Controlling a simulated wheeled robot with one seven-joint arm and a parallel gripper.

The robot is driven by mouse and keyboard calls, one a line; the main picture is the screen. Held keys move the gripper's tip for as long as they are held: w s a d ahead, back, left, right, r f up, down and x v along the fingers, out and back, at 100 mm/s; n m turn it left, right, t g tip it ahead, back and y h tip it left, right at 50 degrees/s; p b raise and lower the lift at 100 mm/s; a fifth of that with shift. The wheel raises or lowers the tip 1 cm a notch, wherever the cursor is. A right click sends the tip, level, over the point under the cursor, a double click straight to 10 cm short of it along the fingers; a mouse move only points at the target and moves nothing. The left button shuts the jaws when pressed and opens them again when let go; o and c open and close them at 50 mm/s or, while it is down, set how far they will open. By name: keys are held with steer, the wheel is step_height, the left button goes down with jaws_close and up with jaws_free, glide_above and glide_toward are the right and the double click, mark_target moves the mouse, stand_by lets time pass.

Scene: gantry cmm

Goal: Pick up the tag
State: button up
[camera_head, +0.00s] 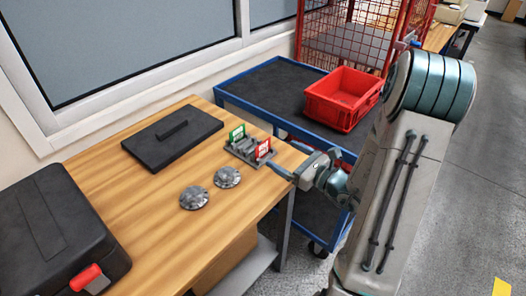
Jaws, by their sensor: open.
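A grey holder (246,151) stands near the right end of the wooden table. A green and white tag (237,133) stands upright at its back left. A red and white tag (264,149) stands upright at its front right. My gripper (273,166) reaches in from the right, low over the table edge. Its fingers are close beside the red tag and the holder's right end. The fingers are small here, and I cannot tell whether they touch the holder or the red tag. My gripper is open, with no thing seen held in it.
Two round metal parts (227,177) (194,197) lie left of the holder. A flat black plate with a handle (172,139) lies behind them. A black case (55,235) fills the table's left. A blue cart (262,85) with a red bin (343,98) stands behind.

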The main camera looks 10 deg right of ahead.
mark_target(263, 144)
steer(key=x, duration=0.9)
steer(key=p+x, duration=0.1)
steer(key=x, duration=0.1)
steer(key=shift+w+f, duration=0.15)
steer(key=shift+f, duration=0.25)
steer(key=c, duration=1)
